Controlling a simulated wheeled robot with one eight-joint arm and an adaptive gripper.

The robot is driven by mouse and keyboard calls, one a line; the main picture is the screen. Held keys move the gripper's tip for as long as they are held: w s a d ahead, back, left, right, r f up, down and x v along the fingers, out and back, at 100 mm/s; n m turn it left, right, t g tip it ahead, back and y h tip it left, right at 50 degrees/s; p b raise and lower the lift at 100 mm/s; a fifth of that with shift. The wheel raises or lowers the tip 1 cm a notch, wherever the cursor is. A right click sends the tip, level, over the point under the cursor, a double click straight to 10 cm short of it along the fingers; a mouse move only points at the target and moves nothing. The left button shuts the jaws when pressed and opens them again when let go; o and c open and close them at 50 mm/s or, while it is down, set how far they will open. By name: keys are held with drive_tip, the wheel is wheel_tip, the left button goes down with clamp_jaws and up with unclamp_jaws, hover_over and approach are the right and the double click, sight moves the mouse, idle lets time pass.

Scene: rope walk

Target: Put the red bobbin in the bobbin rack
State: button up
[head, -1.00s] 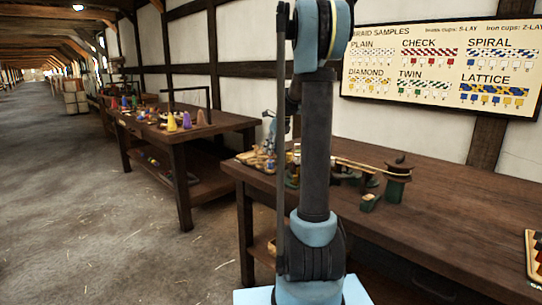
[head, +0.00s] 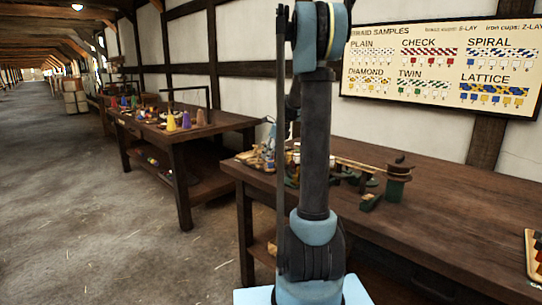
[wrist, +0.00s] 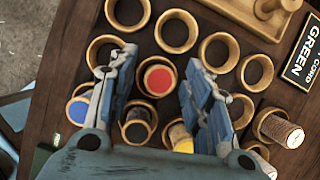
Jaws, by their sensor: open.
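In the wrist view, the red bobbin (wrist: 159,79) shows its round red end inside one of the light wooden rings of the bobbin rack (wrist: 175,32). How deep it sits cannot be told. My gripper (wrist: 158,62) is open, with one blue finger on each side of the red bobbin and a gap to each side. My gripper does not show in the head view, and I cannot pick out the red bobbin there.
Several rings at the top are empty. A sign reading GREEN (wrist: 304,50) lies at the right. A workbench (head: 440,220) fills the head view's right.

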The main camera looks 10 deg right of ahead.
drive_tip(key=v, duration=1.2)
drive_tip(key=s+a+f+n, duration=0.25)
drive_tip(key=s+n, duration=0.55)
drive_tip(key=s, duration=0.5)
drive_tip(key=s+f+n+h, duration=0.1)
drive_tip(key=s+f+n, duration=0.8)
drive_tip(key=s, duration=0.5)
drive_tip(key=s+f+n+h, duration=0.2)
drive_tip(key=s+f+n, duration=0.7)
drive_tip(key=s, duration=0.5)
drive_tip(key=shift+a+n+g, duration=0.35)
drive_tip(key=shift+n+g, duration=0.05)
drive_tip(key=shift+f, duration=0.1)
